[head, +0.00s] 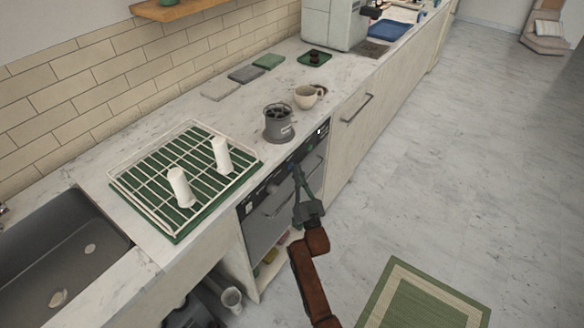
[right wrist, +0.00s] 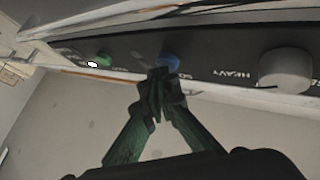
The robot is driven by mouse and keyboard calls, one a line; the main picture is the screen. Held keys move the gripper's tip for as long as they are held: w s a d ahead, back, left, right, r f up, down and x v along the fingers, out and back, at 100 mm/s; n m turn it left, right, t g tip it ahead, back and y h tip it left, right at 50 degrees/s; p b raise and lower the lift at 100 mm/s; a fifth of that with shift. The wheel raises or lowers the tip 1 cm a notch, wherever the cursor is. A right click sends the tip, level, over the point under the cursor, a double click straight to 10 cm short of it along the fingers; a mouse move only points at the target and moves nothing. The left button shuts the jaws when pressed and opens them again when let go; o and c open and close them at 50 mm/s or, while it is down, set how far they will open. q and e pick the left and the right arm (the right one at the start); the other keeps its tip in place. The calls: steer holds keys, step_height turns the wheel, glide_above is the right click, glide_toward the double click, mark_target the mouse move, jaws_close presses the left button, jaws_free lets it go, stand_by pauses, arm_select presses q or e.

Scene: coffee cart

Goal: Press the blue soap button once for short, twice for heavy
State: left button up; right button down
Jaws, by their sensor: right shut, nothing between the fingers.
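The blue soap button (right wrist: 169,62) sits on the dark control panel (right wrist: 215,68) of the dishwasher, between a green button (right wrist: 104,59) and a white round knob (right wrist: 286,70) beside the word HEAVY. My right gripper (right wrist: 158,76) is shut and empty, with its fingertips right at the blue button in the right wrist view. I cannot tell whether they touch it. In the head view the right gripper (head: 297,172) is in front of the panel (head: 283,175), its tips covering part of it. My left gripper is not in view.
The counter above holds a wire rack (head: 150,185) with two white cylinders, a grey grinder-like device (head: 278,124) and a cream cup (head: 306,97). A sink (head: 55,255) is at the left. The floor at the right is open, with a green mat (head: 425,300).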

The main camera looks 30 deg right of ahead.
steer(key=shift+w+a, duration=0.15)
steer(key=shift+w, duration=0.15)
stand_by(0.4)
steer(key=shift+s+d+r+p, duration=0.1)
steer(key=shift+s+d+p, duration=0.2)
steer(key=shift+s, duration=0.55)
